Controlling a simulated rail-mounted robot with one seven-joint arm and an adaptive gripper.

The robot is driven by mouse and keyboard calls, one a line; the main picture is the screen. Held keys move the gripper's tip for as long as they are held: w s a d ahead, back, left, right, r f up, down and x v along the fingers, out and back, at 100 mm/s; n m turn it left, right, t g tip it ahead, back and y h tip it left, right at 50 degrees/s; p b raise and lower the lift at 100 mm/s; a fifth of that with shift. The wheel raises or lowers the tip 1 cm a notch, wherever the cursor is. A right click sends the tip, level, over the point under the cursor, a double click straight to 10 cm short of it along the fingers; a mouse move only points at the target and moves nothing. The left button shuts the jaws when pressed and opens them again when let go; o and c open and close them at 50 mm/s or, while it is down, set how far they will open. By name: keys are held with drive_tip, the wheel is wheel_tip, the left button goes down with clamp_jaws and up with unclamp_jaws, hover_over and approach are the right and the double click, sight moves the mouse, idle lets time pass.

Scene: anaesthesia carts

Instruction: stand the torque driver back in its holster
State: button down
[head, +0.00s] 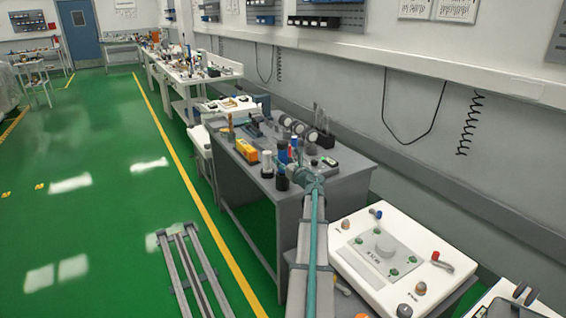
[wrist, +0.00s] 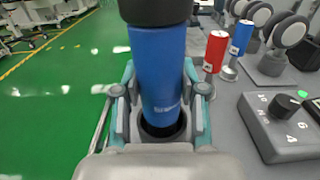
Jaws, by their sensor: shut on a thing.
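The torque driver is a blue cylinder (wrist: 158,75) with a black upper end, large in the middle of the wrist view. My gripper (wrist: 160,105) is shut on it, with a teal-and-grey finger on each side. A dark round holster (wrist: 176,134) shows around the driver's lower end, between the fingers. I cannot tell how deep the driver sits in it. In the head view, my gripper (head: 297,174) is at the near edge of the grey bench, beside the black holster cup (head: 282,184), with the blue driver (head: 282,154) above the cup.
Behind the driver stand a red cylinder (wrist: 216,50) and another blue one (wrist: 242,38) on metal holders. A grey box with a black knob (wrist: 282,122) is at right. On the bench are a yellow tool (head: 246,150) and round discs. A white panel (head: 390,260) stands nearer.

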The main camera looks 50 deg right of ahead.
unclamp_jaws()
idle(0.5)
idle(0.4)
drive_tip(key=v, duration=1.2)
